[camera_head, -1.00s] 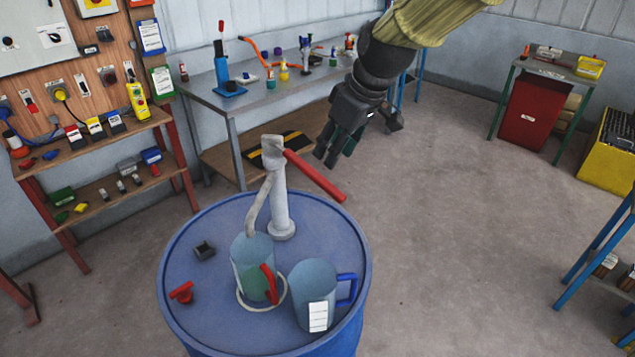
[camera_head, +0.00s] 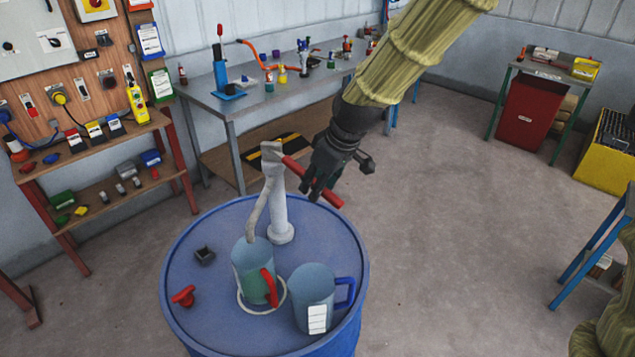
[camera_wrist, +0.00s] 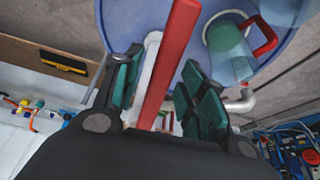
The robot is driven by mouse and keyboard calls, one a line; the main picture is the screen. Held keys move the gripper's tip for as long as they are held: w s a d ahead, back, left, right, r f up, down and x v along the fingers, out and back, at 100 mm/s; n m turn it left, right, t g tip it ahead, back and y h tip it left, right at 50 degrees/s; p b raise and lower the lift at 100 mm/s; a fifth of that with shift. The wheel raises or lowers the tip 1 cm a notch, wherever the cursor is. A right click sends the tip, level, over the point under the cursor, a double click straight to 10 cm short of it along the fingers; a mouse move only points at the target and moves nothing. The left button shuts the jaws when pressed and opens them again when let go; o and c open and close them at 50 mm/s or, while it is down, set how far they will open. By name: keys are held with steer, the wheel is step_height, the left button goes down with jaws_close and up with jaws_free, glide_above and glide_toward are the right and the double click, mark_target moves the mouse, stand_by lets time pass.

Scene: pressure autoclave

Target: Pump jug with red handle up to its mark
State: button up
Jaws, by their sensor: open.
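A pale grey hand pump (camera_head: 280,210) stands on the blue drum (camera_head: 215,225). Its red lever (camera_head: 332,198) slopes down to the right. My gripper (camera_head: 316,188) is around the lever; in the wrist view the red lever (camera_wrist: 172,60) runs between the two open, green-padded fingers (camera_wrist: 155,85). The jug with the red handle (camera_head: 252,272) stands under the spout inside a pale ring, with green contents low in it; its mark cannot be made out. A second jug with a blue handle (camera_head: 314,298) stands to its right.
A small black square block (camera_head: 204,255) and a red valve-like piece (camera_head: 183,296) lie on the drum's left side. A grey workbench (camera_head: 260,98) with tools stands behind. Open floor (camera_head: 440,230) lies to the right.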

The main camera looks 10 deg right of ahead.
steer(key=shift+w+a+f, duration=0.1)
steer(key=shift+a+f, duration=0.05)
steer(key=shift+f, duration=0.3)
jaws_close()
steer(key=shift+r, duration=0.15)
